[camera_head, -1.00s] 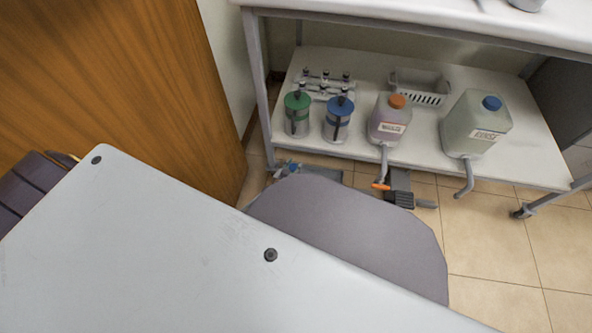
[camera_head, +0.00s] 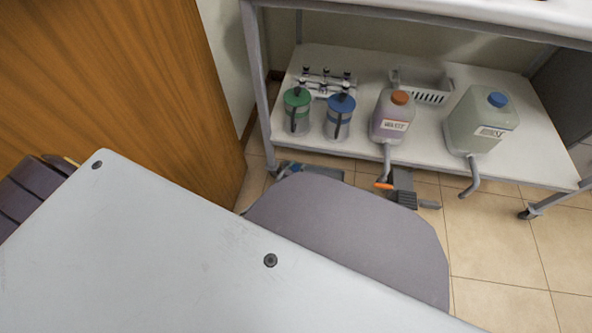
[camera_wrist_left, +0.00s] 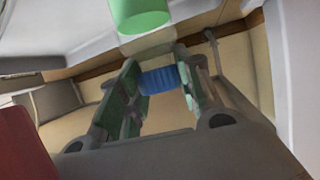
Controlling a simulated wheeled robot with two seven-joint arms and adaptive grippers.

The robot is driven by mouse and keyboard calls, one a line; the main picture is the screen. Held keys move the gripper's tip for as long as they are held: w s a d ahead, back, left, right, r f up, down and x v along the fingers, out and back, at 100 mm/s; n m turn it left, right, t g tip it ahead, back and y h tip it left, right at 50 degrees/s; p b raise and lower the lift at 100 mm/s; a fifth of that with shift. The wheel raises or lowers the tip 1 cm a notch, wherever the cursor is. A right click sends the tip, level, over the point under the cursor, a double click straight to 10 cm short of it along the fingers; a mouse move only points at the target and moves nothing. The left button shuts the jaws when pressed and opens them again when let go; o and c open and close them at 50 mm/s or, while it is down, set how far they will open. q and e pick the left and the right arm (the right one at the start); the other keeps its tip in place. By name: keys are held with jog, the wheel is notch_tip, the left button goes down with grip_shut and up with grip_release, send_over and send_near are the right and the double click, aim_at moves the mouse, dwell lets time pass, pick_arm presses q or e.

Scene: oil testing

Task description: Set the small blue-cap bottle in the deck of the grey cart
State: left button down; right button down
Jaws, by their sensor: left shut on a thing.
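The blue ribbed cap of the small bottle (camera_wrist_left: 163,80) sits between the fingers of my left gripper (camera_wrist_left: 157,72) in the left wrist view. The gripper is shut on it. The bottle's body is mostly hidden. In the head view the left gripper cannot be made out clearly. A wheeled cart with a grey frame (camera_head: 255,85) and pale shelves stands at the back. Its lower deck (camera_head: 365,70) shows; only the edge of its top shows. My right gripper is not in view.
On the lower deck stand a green-lidded canister (camera_head: 297,112), a blue-lidded canister (camera_head: 340,117), an orange-capped jug (camera_head: 392,118), a blue-capped jug (camera_head: 478,120) and a white basket (camera_head: 425,82). A wooden panel (camera_head: 110,70) is at left. Tiled floor (camera_head: 495,240) is clear at lower right.

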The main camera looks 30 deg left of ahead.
pick_arm(q)
jog(key=shift+f, duration=0.1)
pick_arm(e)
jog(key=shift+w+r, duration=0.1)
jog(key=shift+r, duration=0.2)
pick_arm(q)
jog(key=c, duration=1)
grip_release()
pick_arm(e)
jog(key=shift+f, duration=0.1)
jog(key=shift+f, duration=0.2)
pick_arm(q)
jog(key=shift+p+v, duration=1.15)
jog(key=shift+v, duration=0.7)
jog(key=shift+p+v, duration=2.2)
jog(key=shift+v, duration=2)
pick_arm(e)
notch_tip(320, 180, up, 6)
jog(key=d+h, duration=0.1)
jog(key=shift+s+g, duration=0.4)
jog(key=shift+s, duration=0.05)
